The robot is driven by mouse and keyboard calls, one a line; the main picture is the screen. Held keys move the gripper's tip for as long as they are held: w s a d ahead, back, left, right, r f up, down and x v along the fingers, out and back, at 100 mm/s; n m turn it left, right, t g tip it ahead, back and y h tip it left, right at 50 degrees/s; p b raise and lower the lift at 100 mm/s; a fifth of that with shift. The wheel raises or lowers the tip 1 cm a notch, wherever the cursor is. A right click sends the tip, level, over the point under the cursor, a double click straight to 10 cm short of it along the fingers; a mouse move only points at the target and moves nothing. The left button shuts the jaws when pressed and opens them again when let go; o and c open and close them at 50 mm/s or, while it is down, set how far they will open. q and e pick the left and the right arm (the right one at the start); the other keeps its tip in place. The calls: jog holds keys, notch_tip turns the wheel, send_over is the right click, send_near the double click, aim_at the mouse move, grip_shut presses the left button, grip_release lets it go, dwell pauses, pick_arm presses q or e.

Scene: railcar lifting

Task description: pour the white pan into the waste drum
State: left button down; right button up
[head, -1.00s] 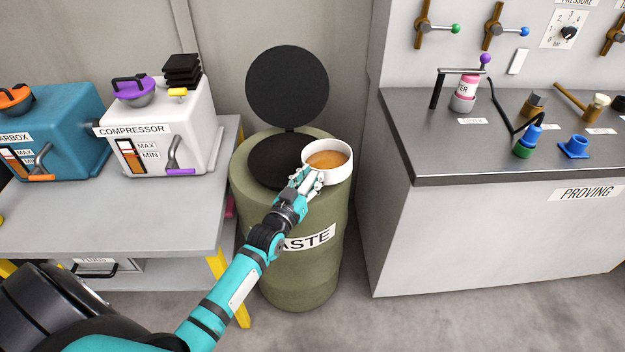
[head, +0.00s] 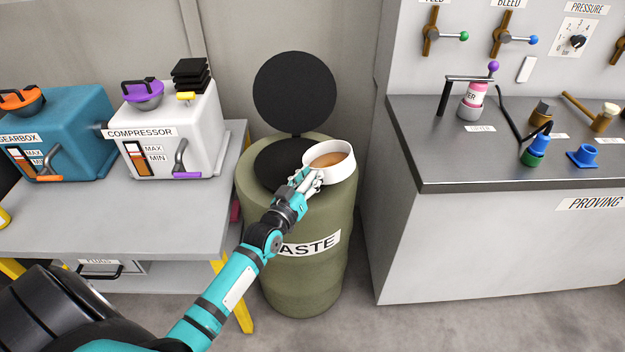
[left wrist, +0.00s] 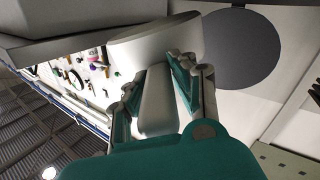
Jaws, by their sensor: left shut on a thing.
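The white pan (head: 341,172) holds brown liquid and is above the right part of the waste drum's top in the head view, tilted slightly. My left gripper (head: 310,179) is shut on the pan's handle; in the left wrist view the fingers (left wrist: 158,90) clasp the pale handle (left wrist: 157,105) below the pan's white side (left wrist: 150,42). The olive waste drum (head: 300,280) stands upright with its round black lid (head: 295,92) raised at the back. Its dark opening (head: 280,165) lies left of the pan. My right gripper is not in view.
A grey table (head: 130,225) with a white compressor (head: 190,130) and a teal gearbox (head: 75,130) stands to the left. A grey proving bench (head: 460,240) with valves and small parts stands to the right. The floor between drum and bench is narrow.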

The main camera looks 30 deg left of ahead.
pick_arm(q)
jog(key=shift+a+r+n+b, duration=0.2)
jog(key=shift+a+r+n, duration=0.05)
jog(key=shift+a+n, duration=0.3)
jog(key=shift+a+r+n+b, duration=0.2)
jog(key=shift+a+n, duration=0.2)
jog(key=shift+n, duration=0.15)
jog(key=shift+a+r+n+b, duration=0.2)
jog(key=shift+a+n+b, duration=0.1)
jog(key=shift+a+n, duration=0.3)
jog(key=shift+a, duration=0.1)
jog(key=shift+s+a+n+b, duration=0.1)
jog(key=shift+a+n+b, duration=0.45)
jog(key=shift+n, duration=1)
jog(key=shift+w+a+n+b, duration=0.15)
jog(key=shift+a+n, duration=0.75)
jog(key=shift+n, duration=0.7)
jog(key=shift+s+a+n+b, duration=0.15)
jog(key=shift+a+n+b, duration=0.4)
jog(key=shift+n, duration=1)
notch_tip(320, 180, up, 3)
jog(key=m+p, duration=0.3)
jog(key=m, duration=0.4)
jog(key=shift+a, duration=0.1)
